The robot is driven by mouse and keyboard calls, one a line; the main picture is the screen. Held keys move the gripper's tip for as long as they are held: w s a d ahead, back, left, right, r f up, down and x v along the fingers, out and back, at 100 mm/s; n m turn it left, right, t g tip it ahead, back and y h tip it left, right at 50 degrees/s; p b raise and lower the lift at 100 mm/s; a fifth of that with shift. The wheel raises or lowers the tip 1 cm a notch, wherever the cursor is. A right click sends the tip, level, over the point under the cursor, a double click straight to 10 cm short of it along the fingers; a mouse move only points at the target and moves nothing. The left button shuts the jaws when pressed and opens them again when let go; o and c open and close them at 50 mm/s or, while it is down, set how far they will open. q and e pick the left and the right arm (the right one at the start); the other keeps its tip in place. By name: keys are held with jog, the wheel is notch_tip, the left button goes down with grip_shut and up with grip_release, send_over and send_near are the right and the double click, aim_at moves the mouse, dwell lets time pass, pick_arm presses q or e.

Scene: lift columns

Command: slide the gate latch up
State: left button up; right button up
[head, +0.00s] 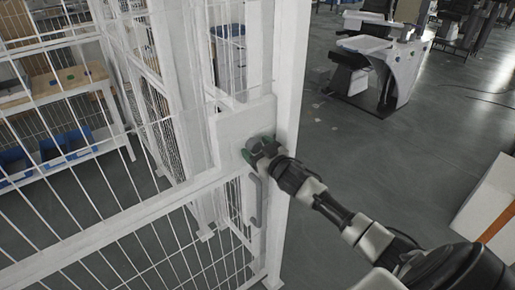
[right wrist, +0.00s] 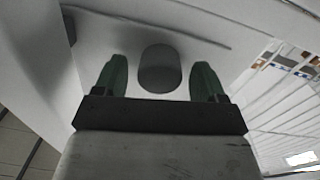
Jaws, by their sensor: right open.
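A white wire-mesh gate (head: 120,215) with a white plate (head: 226,128) at its edge stands beside a white post (head: 290,100). My right gripper (head: 258,150) is at this plate and hides part of it. In the right wrist view its green fingers (right wrist: 160,66) are open, one on each side of a dark grey rounded knob (right wrist: 159,70), which looks like the latch. Gaps show between the knob and both fingers. A grey bar handle (head: 257,202) sits below the gripper in the head view. My left gripper is not in view.
Behind the mesh is a shelf (head: 68,80) with blue bins (head: 68,146). A white-and-black machine (head: 385,60) stands on the open grey floor at the back right. A white box (head: 490,205) is at the right edge.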

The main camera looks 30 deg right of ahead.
aim_at(249, 132)
jog(key=c, duration=1.3)
notch_tip(249, 132, up, 4)
jog(key=p, duration=0.3)
jog(key=shift+f, duration=0.15)
jog(key=o, duration=1.3)
jog(key=shift+f, duration=0.1)
